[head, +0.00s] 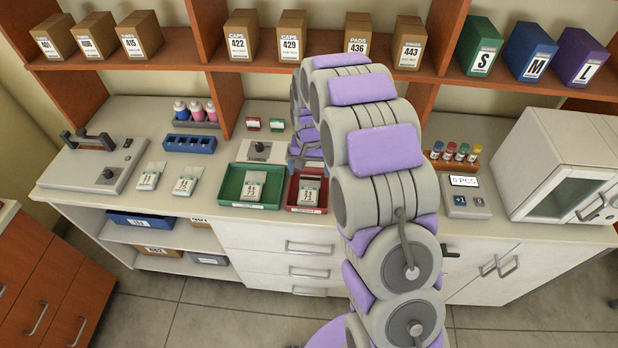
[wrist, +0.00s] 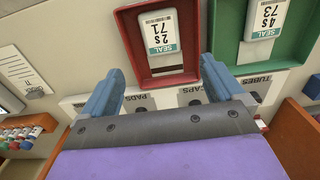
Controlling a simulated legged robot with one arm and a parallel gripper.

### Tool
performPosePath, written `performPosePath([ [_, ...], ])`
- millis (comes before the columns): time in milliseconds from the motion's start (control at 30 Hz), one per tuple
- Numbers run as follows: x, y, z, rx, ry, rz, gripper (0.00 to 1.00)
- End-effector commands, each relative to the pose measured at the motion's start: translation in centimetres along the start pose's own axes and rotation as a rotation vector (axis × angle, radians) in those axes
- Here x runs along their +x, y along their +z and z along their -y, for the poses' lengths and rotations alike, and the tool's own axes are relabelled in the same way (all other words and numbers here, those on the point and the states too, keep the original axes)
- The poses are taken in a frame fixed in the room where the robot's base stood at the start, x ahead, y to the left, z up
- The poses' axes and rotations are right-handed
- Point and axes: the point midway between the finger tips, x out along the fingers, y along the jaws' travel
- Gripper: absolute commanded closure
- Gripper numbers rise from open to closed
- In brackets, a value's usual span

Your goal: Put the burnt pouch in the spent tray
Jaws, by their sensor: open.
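Several grey-white pouches with printed labels are in view. In the head view one pouch (head: 253,188) lies in a green tray (head: 228,186) and another (head: 308,192) lies in a red tray (head: 322,207) to its right. Two more pouches (head: 149,177) (head: 185,182) lie on the bare counter to the left. I cannot tell which pouch is burnt, nor read the trays' labels. My gripper (wrist: 160,76) is open and empty, at the edge of the red tray (wrist: 192,77) in the wrist view. The pouch there (wrist: 159,30) reads "SEAL". My arm hides most of the gripper in the head view.
A device with a dark handle (head: 90,165) stands at the counter's left, beside a blue rack (head: 189,144). A vial rack (head: 455,162), a small display unit (head: 465,195) and a white incubator (head: 560,165) stand at right. A shelf (head: 180,63) with boxes overhangs the back.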

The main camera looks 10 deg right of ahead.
Motion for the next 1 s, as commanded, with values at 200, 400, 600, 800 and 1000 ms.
performPosePath([
  [200, -1.1, 0.2, 0.1, -0.002, 0.002, 0.002, 0.05],
  [400, -3.9, 2.5, -0.7, -0.026, 0.004, 0.009, 0.05],
  [600, -8.8, 8.1, -2.8, -0.076, 0.01, 0.031, 0.05],
  [800, -12.8, 14.3, -4.8, -0.129, 0.016, 0.057, 0.05],
  [1000, -15.5, 21.1, -7.1, -0.183, 0.021, 0.086, 0.05],
])
